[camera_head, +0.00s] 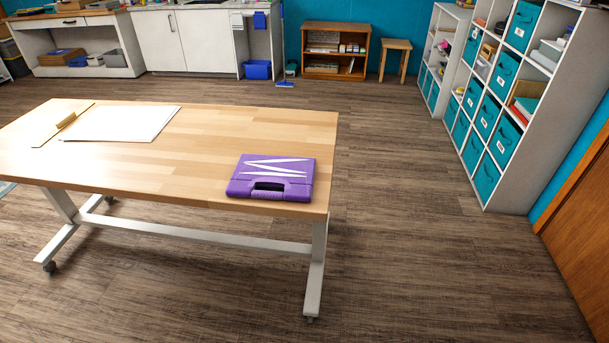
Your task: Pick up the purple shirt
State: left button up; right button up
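No purple shirt shows in the head view. The only large purple thing is a flat, hard-looking case (272,178) with a handle opening on its near side and white zigzag stripes on top. It lies on the near right corner of a wooden table (200,150). Neither of my grippers is in view.
A white sheet (122,123) and a tan board with a clip (62,124) lie on the table's left part. White shelves with teal bins (486,115) stand along the right wall. A wooden shelf (335,50) and stool (395,58) stand at the back. The floor right of the table is clear.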

aim_at(272, 177)
jog(key=i+j+z, duration=0.1)
jog(key=j+z, duration=0.15)
jog(key=z, duration=0.15)
jog(key=i+j+z, duration=0.1)
jog(key=j+z, duration=0.2)
jog(key=z, duration=0.15)
jog(key=j+z, duration=0.6)
jog(key=z, duration=0.2)
